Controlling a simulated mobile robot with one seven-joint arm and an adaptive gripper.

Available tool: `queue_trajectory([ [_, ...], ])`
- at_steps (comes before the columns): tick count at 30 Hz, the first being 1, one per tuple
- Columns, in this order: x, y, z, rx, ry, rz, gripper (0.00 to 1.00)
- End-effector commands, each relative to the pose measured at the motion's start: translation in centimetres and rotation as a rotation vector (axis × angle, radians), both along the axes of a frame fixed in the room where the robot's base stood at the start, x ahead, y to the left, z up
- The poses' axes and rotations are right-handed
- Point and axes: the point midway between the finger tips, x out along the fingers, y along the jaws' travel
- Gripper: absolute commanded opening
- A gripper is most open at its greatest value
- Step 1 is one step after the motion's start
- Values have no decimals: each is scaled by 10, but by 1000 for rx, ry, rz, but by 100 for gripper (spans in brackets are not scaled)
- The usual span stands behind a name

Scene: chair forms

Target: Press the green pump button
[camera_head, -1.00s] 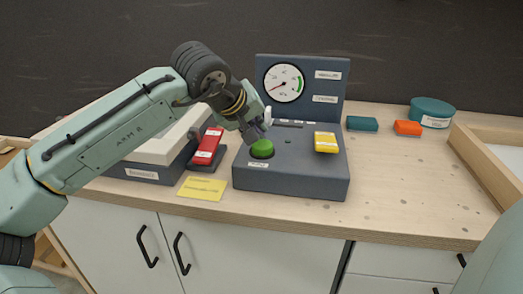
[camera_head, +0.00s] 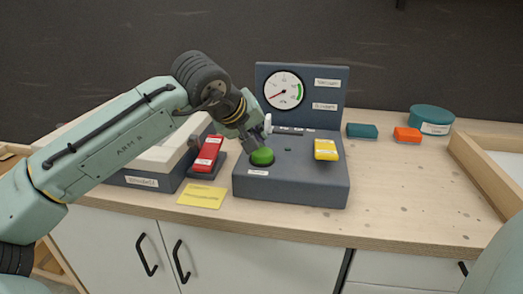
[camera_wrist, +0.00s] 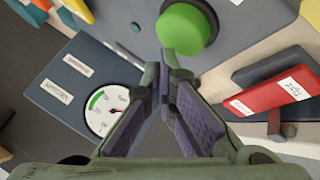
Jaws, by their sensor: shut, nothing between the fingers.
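The green pump button (camera_head: 262,157) is a round dome in a dark ring on the left of the grey control box (camera_head: 300,185). It also shows in the wrist view (camera_wrist: 183,30), just beyond my fingertips. My gripper (camera_head: 263,142) is shut and empty, its fingertips close above the back of the button. In the wrist view the fingertips (camera_wrist: 166,68) meet just short of the button's ring. I cannot tell whether they touch the button.
A red lever (camera_head: 207,153) stands left of the box, and a yellow block (camera_head: 326,149) sits on its right. A yellow note (camera_head: 202,194) lies in front. A teal block (camera_head: 362,131), an orange block (camera_head: 407,135) and a teal round tin (camera_head: 432,117) stand right. The right front worktop is clear.

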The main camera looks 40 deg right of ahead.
Motion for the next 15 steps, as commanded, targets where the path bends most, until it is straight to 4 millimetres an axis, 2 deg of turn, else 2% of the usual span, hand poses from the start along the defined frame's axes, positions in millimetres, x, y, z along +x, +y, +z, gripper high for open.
queue_trajectory([
  [15,-1,0,-6,0,2,-2,0],
])
